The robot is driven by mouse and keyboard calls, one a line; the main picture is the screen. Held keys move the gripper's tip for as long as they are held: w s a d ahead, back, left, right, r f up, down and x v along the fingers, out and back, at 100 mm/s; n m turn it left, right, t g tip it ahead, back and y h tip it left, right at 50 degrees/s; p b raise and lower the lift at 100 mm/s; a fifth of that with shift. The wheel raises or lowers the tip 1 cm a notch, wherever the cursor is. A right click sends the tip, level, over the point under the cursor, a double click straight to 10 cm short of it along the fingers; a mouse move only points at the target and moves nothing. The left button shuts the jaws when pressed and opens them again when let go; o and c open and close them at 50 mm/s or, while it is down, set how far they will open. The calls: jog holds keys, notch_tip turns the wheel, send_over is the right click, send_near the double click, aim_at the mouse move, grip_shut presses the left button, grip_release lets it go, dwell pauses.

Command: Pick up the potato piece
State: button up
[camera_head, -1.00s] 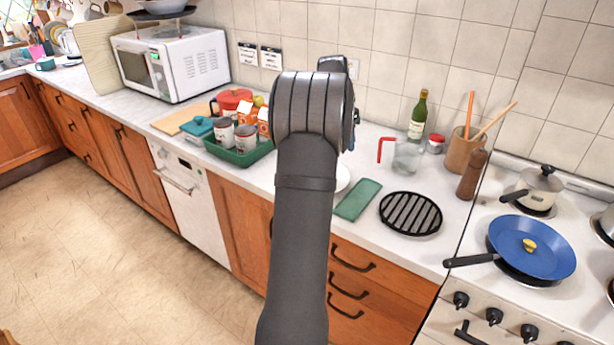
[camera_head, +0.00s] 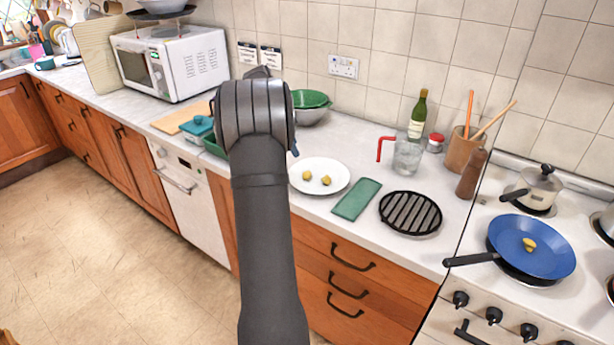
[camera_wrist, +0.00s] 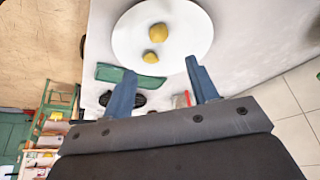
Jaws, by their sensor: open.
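Two yellow potato pieces lie apart on a white plate (camera_head: 336,186) on the worktop, one at the left (camera_head: 307,175) and one at the right (camera_head: 326,180). Another potato piece (camera_head: 529,245) lies in the blue frying pan (camera_head: 553,262) on the hob. The wrist view shows the plate (camera_wrist: 190,42) with a larger piece (camera_wrist: 158,31) and a smaller one (camera_wrist: 150,57). My gripper (camera_wrist: 161,80) is open and empty, its two blue fingers pointing towards the plate and apart from the pieces.
A green cloth (camera_head: 357,199) and a black ridged trivet (camera_head: 411,213) lie right of the plate. A glass jug (camera_head: 407,158), green bottle (camera_head: 418,115) and wooden utensil pot (camera_head: 463,150) stand behind. A bowl with a green colander (camera_head: 310,104) stands behind the plate.

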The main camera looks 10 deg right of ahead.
aim_at(307, 172)
jog(key=x, duration=1.1)
jog(key=shift+a, duration=0.1)
jog(key=c, duration=1)
